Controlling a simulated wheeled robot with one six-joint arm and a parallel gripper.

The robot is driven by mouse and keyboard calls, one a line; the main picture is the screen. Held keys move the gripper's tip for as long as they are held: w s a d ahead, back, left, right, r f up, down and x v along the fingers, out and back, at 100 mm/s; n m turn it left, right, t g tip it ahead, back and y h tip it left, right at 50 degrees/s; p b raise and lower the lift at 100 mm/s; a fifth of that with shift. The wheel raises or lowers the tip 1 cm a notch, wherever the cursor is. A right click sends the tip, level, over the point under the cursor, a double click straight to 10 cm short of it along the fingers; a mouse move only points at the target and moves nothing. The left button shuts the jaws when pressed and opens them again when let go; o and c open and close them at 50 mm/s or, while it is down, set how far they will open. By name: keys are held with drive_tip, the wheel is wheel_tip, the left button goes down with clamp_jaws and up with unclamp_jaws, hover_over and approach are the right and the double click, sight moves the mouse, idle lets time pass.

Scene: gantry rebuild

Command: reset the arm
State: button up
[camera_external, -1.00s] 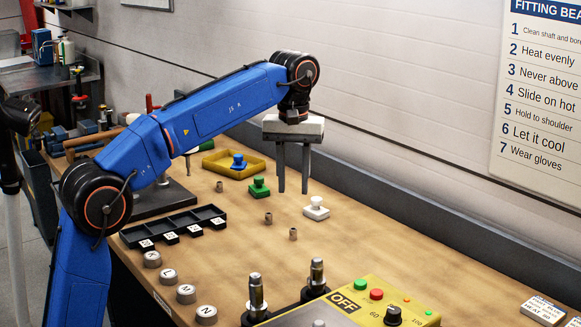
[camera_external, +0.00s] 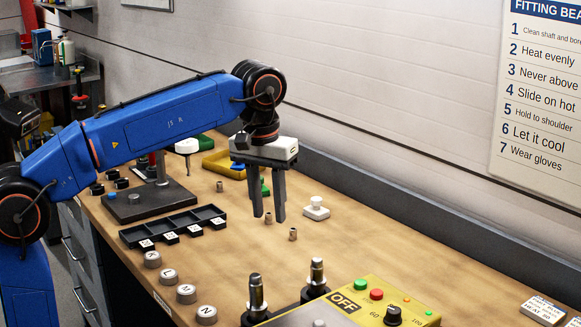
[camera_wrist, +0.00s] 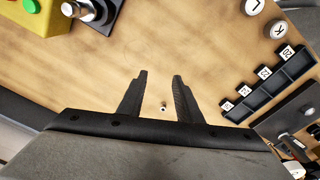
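My gripper (camera_external: 269,219) hangs pointing down over the wooden bench (camera_external: 400,235). Its two dark fingers stand apart with nothing held between them. In the wrist view the open fingers (camera_wrist: 160,75) spread over bare wood, and one small bushing (camera_wrist: 163,107) shows in the gap between them, lower down on the bench. In the external view a small brown bushing (camera_external: 268,219) shows between the fingertips, and another bushing (camera_external: 293,234) stands just to the right. My blue arm reaches in from the left.
A white knobbed piece (camera_external: 316,208) stands right of the gripper. A black slotted tray (camera_external: 175,228) and grey lettered caps (camera_external: 186,293) lie left. The yellow control box (camera_external: 370,300) and two upright posts (camera_external: 256,292) are in front. A yellow tray (camera_external: 215,160) sits behind.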

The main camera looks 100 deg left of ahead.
drive_tip(key=s+d+f+m+t, duration=0.1)
drive_tip(key=s+d+f+m, duration=0.2)
drive_tip(key=s+d+f, duration=0.4)
drive_tip(key=s+d+f+m, duration=0.3)
drive_tip(key=s+d, duration=0.1)
drive_tip(key=d, duration=0.5)
drive_tip(key=s+d+f+m+t, duration=0.1)
drive_tip(key=s+d+f+m, duration=0.2)
drive_tip(key=s+d+f, duration=0.45)
drive_tip(key=s+d+f+m+t, duration=0.2)
drive_tip(key=d+f+m, duration=0.2)
drive_tip(key=d+f, duration=0.4)
wheel_tip(320, 180, down, 5)
drive_tip(key=shift+d+r+m+h, duration=0.15)
drive_tip(key=shift+r+m+h, duration=0.05)
drive_tip(key=shift+m+h, duration=0.2)
drive_tip(key=shift+o, duration=0.3)
